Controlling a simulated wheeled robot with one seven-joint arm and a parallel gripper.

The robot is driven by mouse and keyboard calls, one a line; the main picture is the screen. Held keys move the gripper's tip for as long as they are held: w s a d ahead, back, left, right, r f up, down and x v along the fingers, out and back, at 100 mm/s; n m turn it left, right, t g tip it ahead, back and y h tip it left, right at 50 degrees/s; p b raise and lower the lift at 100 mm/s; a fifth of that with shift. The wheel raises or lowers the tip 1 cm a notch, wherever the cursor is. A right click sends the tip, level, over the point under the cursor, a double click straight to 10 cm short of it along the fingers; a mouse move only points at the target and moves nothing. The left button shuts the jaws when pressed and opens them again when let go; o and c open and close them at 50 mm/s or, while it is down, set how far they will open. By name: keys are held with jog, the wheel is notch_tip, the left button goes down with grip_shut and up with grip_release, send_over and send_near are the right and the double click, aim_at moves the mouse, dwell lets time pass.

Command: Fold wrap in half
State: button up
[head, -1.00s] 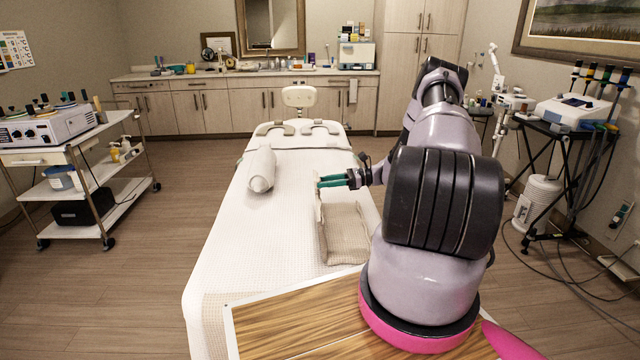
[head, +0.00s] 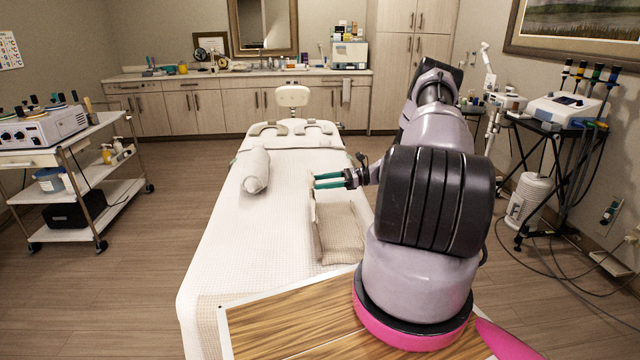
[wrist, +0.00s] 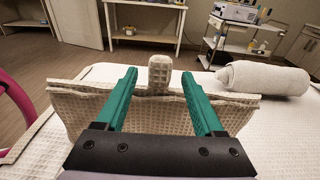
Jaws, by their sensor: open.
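The wrap (head: 340,236) is a beige waffle-textured cloth on the right side of the white treatment bed (head: 240,270). Its near part lies in a folded-looking pad, and a narrow edge stands up along its left side. My gripper (head: 315,181) has two teal fingers and is open, just beyond the wrap, pointing left across the bed. In the wrist view the fingers of my gripper (wrist: 159,73) are spread above the wrap (wrist: 75,108), with a small beige tab upright between the fingertips. I cannot tell whether the fingers touch the cloth.
A rolled towel (head: 256,170) lies on the left of the bed. A wooden board (head: 285,325) is at the near end. A white cart (head: 75,160) stands at left, and an equipment stand (head: 548,125) at right. The bed's middle is clear.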

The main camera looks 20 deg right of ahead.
jog(key=f+v, duration=0.1)
jog(key=v, duration=0.8)
jog(key=shift+s+d+r, duration=0.15)
jog(key=shift+d+r, duration=0.25)
jog(key=shift+r, duration=0.1)
